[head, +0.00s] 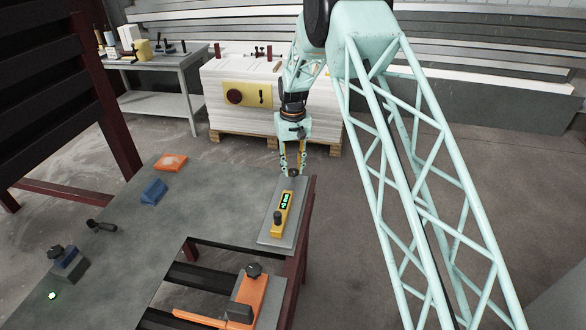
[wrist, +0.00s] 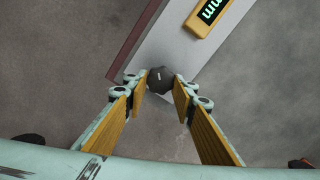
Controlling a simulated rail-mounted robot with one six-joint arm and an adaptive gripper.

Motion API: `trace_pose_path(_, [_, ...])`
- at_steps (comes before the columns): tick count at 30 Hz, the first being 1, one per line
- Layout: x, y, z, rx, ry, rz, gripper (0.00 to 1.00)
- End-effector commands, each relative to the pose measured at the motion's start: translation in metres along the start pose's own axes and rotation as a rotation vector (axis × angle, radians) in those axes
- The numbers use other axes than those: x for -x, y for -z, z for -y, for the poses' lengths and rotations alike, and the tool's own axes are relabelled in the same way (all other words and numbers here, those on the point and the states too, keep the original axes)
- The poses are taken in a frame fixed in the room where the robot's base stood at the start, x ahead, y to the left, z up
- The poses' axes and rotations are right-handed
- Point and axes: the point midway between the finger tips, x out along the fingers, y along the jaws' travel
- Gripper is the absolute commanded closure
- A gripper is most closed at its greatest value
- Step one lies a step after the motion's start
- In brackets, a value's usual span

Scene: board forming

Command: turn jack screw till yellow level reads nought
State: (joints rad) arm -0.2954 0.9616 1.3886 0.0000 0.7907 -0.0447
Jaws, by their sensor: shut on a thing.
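The yellow level (head: 281,214) lies on a grey plate (head: 262,238) at the right edge of the table, its small display lit green. The level also shows cut off at the top of the wrist view (wrist: 203,20); its reading is not legible to me. The dark round knob of the jack screw (wrist: 160,79) sits at the end of the plate. My gripper (head: 292,169) points down at the plate's far end. In the wrist view its fingertips (wrist: 160,83) are on either side of the knob, shut on it. The screw below the knob is hidden.
An orange block (head: 170,162), a blue block (head: 153,191) and a black handle (head: 101,226) lie on the table (head: 130,250). A black-knobbed clamp (head: 66,262) stands front left, an orange fixture (head: 250,293) at the front. A pale board stack (head: 240,125) stands behind.

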Motion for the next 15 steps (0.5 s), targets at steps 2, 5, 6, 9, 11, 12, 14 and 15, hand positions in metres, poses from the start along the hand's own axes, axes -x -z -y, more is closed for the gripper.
trace_pose_path(2, [-0.0017, -0.0006, 0.0003, 0.054, 0.0, 0.001, 0.86])
trace_pose_path(5, [-0.0019, -0.0007, 0.0005, 0.116, 0.0, 0.002, 0.86])
trace_pose_path(6, [-0.002, -0.0008, 0.0006, 0.139, 0.0, 0.002, 0.86])
trace_pose_path(9, [-0.0021, -0.0009, 0.0007, 0.185, 0.0, 0.002, 0.86])
trace_pose_path(11, [-0.0023, -0.001, 0.0008, 0.207, 0.0, 0.002, 0.86])
trace_pose_path(12, [-0.0024, -0.001, 0.0009, 0.22, 0.0, 0.002, 0.86])
trace_pose_path(14, [-0.0025, -0.0011, 0.0009, 0.234, 0.0, 0.002, 0.86])
trace_pose_path(15, [-0.0026, -0.0011, 0.0009, 0.241, 0.0, 0.002, 0.86])
